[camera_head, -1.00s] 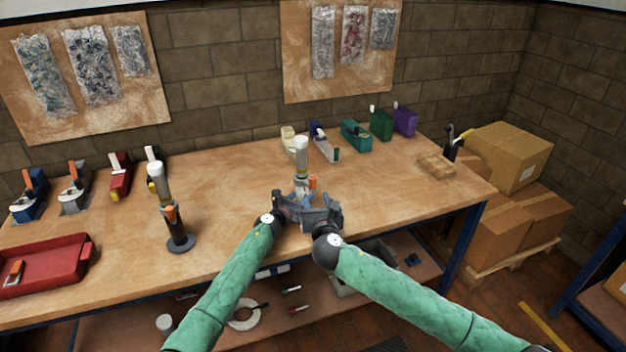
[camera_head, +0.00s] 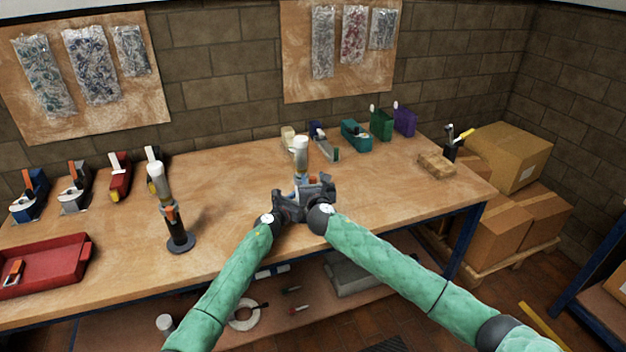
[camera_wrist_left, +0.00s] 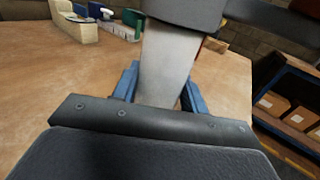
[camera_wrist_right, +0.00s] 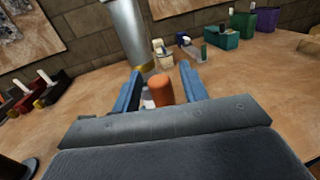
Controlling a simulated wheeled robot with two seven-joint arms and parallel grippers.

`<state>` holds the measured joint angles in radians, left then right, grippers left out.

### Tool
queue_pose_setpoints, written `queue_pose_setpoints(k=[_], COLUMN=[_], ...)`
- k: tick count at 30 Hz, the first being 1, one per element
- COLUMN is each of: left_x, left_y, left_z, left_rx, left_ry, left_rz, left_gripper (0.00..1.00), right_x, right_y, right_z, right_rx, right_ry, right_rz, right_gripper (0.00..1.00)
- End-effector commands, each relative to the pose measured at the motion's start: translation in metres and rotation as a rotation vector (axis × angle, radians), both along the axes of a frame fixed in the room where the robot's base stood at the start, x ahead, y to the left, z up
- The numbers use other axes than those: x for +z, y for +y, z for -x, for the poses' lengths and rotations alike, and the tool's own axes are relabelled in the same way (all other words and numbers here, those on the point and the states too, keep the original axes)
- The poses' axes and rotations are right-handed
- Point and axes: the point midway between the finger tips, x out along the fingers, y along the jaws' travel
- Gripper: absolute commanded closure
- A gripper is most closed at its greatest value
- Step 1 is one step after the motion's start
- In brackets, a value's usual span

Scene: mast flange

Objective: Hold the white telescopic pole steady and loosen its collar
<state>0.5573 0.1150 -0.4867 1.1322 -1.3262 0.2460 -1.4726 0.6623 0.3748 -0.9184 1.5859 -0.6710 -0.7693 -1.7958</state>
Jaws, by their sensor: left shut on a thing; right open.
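The white telescopic pole (camera_head: 301,152) stands upright on the workbench, its lower part hidden behind my grippers in the head view. My left gripper (camera_wrist_left: 160,88) is shut on the pale lower tube (camera_wrist_left: 165,65), with a blue finger on each side. My right gripper (camera_wrist_right: 160,82) is open higher up at the pole's near side. An orange part of the collar (camera_wrist_right: 160,90) sits between its blue fingers, with a gap visible. The upper tube (camera_wrist_right: 127,30) with a gold band rises behind it.
A second pole (camera_head: 168,205) on a round dark base stands left. A red tray (camera_head: 45,268) lies at the front left. Several clamp-like tools and coloured boxes (camera_head: 381,124) line the back. Cardboard boxes (camera_head: 508,158) stand right. The middle of the workbench (camera_head: 235,175) is mostly clear.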

Motion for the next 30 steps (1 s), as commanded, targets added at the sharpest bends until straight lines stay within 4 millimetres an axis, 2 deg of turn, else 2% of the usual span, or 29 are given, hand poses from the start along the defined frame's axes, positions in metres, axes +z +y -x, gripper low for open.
queue_pose_setpoints(k=[10,16,17,30], left_x=[0.0003,0.0002,0.0002,0.0003], left_y=[-0.0004,-0.0004,-0.0004,-0.0004], left_z=[0.0001,0.0001,0.0000,0.0001], left_rx=[0.000,0.000,0.000,-0.001], left_ry=[0.001,0.001,0.001,0.001], left_rz=[0.001,0.001,0.001,0.001], left_gripper=[0.95,0.95,0.95,0.95], right_x=[-0.0005,-0.0005,-0.0005,-0.0007], right_y=[0.0004,0.0004,0.0004,-0.0043], right_z=[-0.0030,-0.0028,-0.0028,-0.0060], right_rx=[0.000,0.000,0.000,0.064], right_ry=[0.001,0.001,0.001,0.000], right_rz=[0.000,0.000,0.000,0.002], right_gripper=[0.59,0.98,1.00,1.00])
